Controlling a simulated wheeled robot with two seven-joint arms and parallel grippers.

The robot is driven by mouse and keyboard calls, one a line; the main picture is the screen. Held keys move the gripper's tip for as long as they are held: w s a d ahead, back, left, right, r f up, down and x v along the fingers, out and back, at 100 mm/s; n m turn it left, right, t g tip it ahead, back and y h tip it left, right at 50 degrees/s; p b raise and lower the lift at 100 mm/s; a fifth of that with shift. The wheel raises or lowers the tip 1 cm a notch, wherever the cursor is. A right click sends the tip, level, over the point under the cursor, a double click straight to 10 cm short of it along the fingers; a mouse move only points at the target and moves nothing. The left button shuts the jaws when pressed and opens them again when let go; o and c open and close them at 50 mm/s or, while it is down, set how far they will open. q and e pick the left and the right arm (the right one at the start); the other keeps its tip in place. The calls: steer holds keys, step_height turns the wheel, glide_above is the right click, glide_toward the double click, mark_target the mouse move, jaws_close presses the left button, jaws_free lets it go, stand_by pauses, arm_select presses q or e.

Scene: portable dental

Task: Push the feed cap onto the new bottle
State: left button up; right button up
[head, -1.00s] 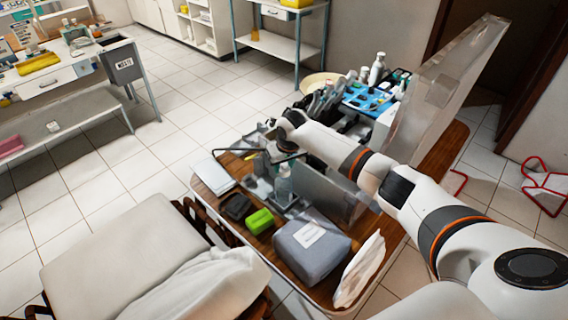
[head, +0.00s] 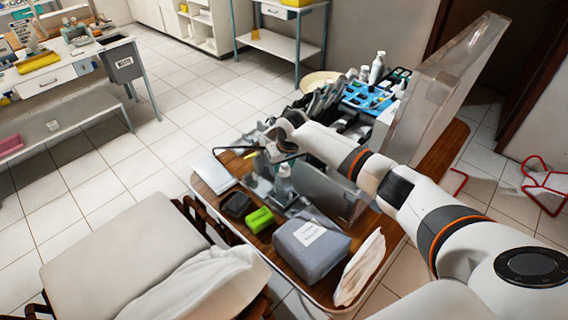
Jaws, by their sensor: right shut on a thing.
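A clear bottle (head: 284,184) stands upright on the wooden table, in front of a grey metal panel. My right gripper (head: 284,158) is directly above the bottle, at its top. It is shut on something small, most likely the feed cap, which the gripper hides. I cannot tell whether the cap touches the bottle's neck. My left gripper is not in view.
A clear upright panel (head: 440,95) stands at the right. A padded chair (head: 125,255) is at the front left.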

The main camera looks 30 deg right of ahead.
steer(key=o, duration=1)
steer(key=shift+f, duration=0.15)
steer(key=shift+o, duration=0.2)
steer(key=b+v, duration=0.1)
steer(key=v, duration=1.1)
